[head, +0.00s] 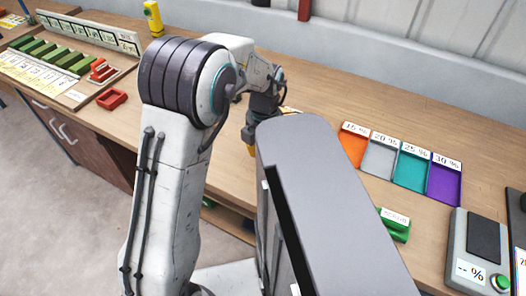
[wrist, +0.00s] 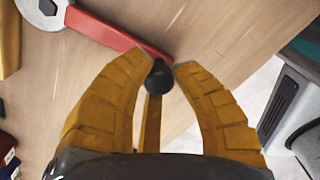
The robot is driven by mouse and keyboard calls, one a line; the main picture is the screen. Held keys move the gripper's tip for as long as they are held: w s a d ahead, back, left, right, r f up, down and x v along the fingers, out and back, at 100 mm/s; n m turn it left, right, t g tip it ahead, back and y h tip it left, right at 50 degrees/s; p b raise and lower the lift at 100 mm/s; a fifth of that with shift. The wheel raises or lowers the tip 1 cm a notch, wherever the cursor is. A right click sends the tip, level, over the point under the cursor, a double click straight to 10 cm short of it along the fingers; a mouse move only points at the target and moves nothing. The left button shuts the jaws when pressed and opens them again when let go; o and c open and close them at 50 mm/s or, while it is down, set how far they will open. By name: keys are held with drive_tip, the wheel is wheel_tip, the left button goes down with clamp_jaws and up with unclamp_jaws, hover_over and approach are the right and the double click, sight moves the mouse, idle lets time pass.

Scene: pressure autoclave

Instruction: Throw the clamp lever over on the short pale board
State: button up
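My gripper (wrist: 157,70) shows in the wrist view with its curved yellow fingers bowed towards each other. A black rounded knob (wrist: 158,76) lies between the fingertips. I cannot tell whether the fingers touch it, or whether it belongs to the clamp lever. A red bar (wrist: 118,37) with a grey, open-ended head (wrist: 45,12) lies past the fingertips over the wood. In the head view my gripper (head: 252,149) is low over the bench, mostly hidden by my arm. I cannot make out the short pale board or a clamp on it in either view.
The bench (head: 330,95) carries coloured trays (head: 380,158), a green block (head: 396,226) and a scale-like device (head: 478,250) at right. A red part (head: 111,99) and a rack of green pieces (head: 62,58) are at left. A yellow bottle (head: 153,18) stands behind.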

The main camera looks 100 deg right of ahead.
drive_tip(key=o, duration=0.5)
drive_tip(key=shift+s, duration=0.1)
drive_tip(key=shift+r, duration=0.1)
wheel_tip(320, 180, up, 12)
idle(0.4)
idle(0.9)
